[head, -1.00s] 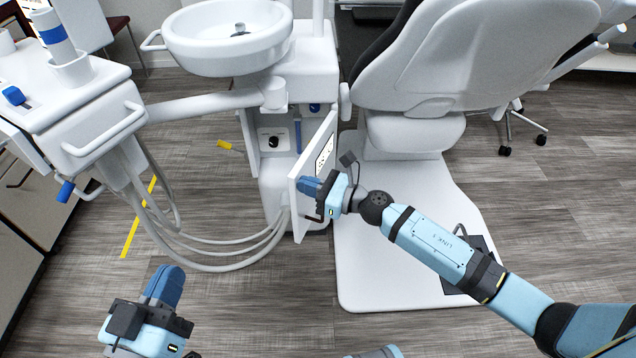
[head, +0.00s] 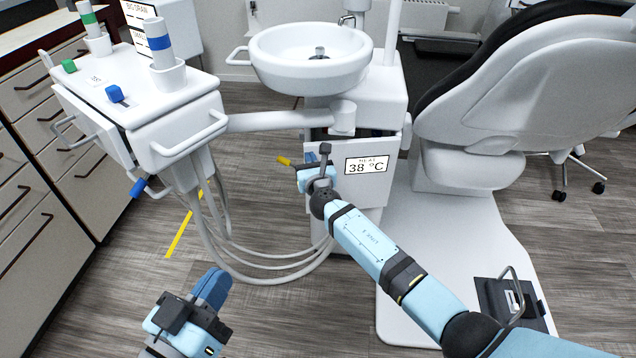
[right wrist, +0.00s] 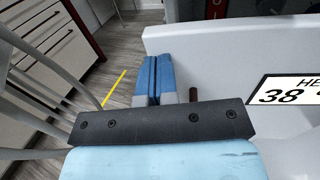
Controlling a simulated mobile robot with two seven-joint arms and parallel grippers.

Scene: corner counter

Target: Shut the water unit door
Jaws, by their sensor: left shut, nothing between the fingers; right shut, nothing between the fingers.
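The water unit door (head: 345,190) is a white panel with a "HEAT 38 °C" label (head: 367,165), on the white unit (head: 375,95) below the basin. Its face turns mostly toward me. A gap with parts of the interior shows above its top edge in both views, so it looks slightly ajar. My right gripper (head: 311,160) is shut and empty at the door's left part; its blue fingers (right wrist: 152,80) are in front of the door's left end in the right wrist view. I cannot tell whether they touch. My left gripper (head: 214,286) is shut and empty, low in front, away from the door.
Grey hoses (head: 240,262) loop down left of the door from the instrument tray (head: 150,110). The white basin (head: 310,60) overhangs above. The dental chair (head: 520,100) and its base stand to the right.

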